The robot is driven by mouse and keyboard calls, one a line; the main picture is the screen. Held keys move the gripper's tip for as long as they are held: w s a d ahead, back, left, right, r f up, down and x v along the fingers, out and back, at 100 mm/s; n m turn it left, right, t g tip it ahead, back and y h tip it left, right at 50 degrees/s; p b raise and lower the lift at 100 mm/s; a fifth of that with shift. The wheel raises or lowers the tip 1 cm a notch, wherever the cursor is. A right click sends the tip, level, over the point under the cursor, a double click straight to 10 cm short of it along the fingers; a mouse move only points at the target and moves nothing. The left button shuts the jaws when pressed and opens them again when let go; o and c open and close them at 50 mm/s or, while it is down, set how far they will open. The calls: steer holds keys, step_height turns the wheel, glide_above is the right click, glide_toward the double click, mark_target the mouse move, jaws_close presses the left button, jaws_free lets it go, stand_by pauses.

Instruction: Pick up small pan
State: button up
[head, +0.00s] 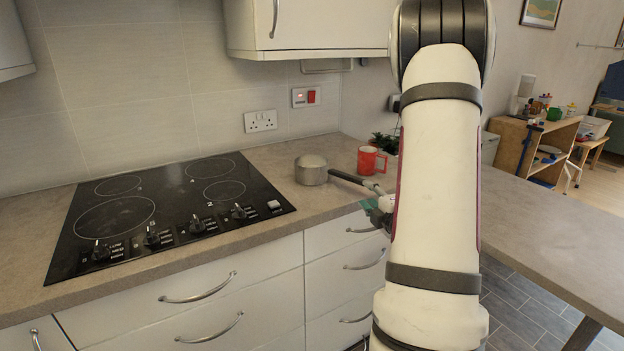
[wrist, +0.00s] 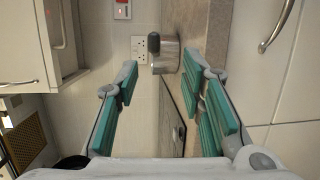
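The small pan is a silver pot with a dark handle. In the head view, the pan (head: 311,171) sits on the worktop right of the hob, its handle pointing right towards my gripper. In the wrist view, the pan (wrist: 168,60) shows beyond and between the fingers, with the handle's dark end facing the camera. My gripper (head: 374,204) is near the worktop's front edge, partly hidden by my arm. In the wrist view, the gripper's (wrist: 165,82) teal-padded fingers are wide apart with nothing between them. The exact gap to the handle is unclear.
A red mug (head: 369,160) stands right of the pan, close behind the handle. The black hob (head: 160,205) lies to the left. A wall cabinet (head: 310,25) hangs above, and drawers (head: 200,300) are below. A plant (head: 386,142) stands behind the mug.

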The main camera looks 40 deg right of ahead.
mark_target(359, 185)
steer(key=x, duration=0.7)
steer(key=shift+w+d+r, duration=0.1)
steer(key=shift+w+d, duration=0.1)
steer(key=shift+w, duration=0.05)
steer(key=shift+r+x, duration=0.15)
steer(key=shift+x, duration=1.2)
steer(key=shift+r+x, duration=0.15)
steer(key=shift+x, duration=1.2)
jaws_close()
steer(key=shift+d+r, duration=0.1)
